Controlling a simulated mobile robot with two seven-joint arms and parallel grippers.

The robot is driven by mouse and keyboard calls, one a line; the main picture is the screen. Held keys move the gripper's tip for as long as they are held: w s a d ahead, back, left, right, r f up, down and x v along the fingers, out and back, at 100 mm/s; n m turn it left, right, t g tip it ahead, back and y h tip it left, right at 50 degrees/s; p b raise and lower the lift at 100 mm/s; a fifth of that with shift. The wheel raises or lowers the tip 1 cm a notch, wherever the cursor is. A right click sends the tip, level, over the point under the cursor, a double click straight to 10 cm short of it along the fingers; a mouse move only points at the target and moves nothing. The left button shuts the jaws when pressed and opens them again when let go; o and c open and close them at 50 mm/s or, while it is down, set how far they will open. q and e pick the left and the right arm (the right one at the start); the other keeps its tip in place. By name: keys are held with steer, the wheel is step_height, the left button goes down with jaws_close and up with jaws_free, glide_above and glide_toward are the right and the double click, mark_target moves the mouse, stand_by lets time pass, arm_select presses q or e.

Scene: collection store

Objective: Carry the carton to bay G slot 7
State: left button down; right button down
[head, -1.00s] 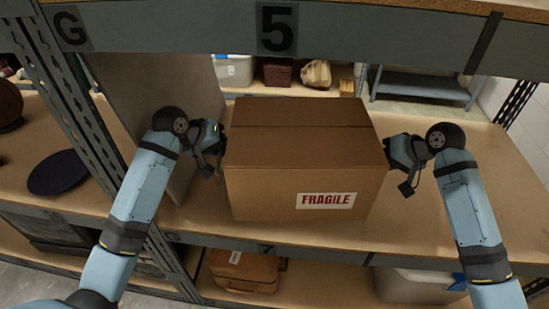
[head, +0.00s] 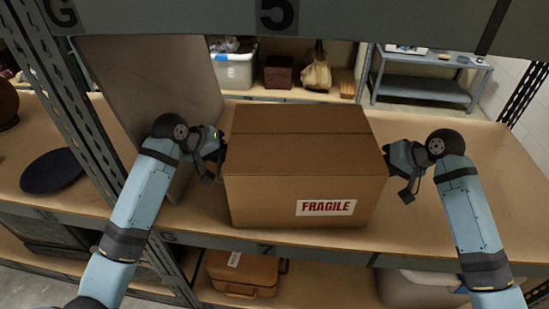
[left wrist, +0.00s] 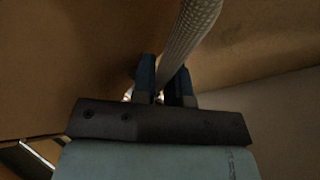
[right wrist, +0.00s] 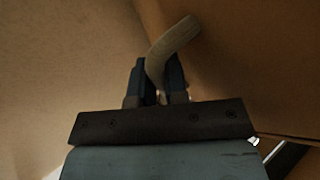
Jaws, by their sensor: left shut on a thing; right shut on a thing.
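The brown carton (head: 300,190) with a red FRAGILE label is upright and closed. It is at the shelf board (head: 450,220) above the edge marked G (head: 168,237) and 7 (head: 265,248), its front face near that edge. I cannot tell whether its base touches the board. My left gripper (head: 218,146) is at its left side and my right gripper (head: 389,155) at its right side. Both are shut on the carton. In the wrist views a pale braided strand, seemingly a handle, runs at the left fingers (left wrist: 160,80) and right fingers (right wrist: 157,80).
A grey upright panel (head: 150,85) stands left of the carton. An upper beam (head: 390,22) marked G and 5 crosses above. A metal post (head: 75,115) and dark plate (head: 52,171) are further left. The board right of the carton is clear. A brown case (head: 240,270) sits below.

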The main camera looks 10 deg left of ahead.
arm_select(q)
steer(key=shift+f, duration=0.45)
arm_select(e)
steer(key=shift+f, duration=0.4)
arm_select(q)
steer(key=c, duration=1.6)
jaws_free()
steer(key=shift+f+b, duration=0.15)
steer(key=shift+b, duration=0.2)
arm_select(e)
steer(key=c, duration=1.6)
jaws_free()
steer(key=shift+f, duration=0.15)
arm_select(q)
steer(key=o, duration=0.5)
steer(key=shift+c, duration=0.2)
arm_select(e)
steer(key=o, duration=0.5)
steer(key=shift+c, duration=0.2)
arm_select(q)
steer(key=shift+r, duration=0.25)
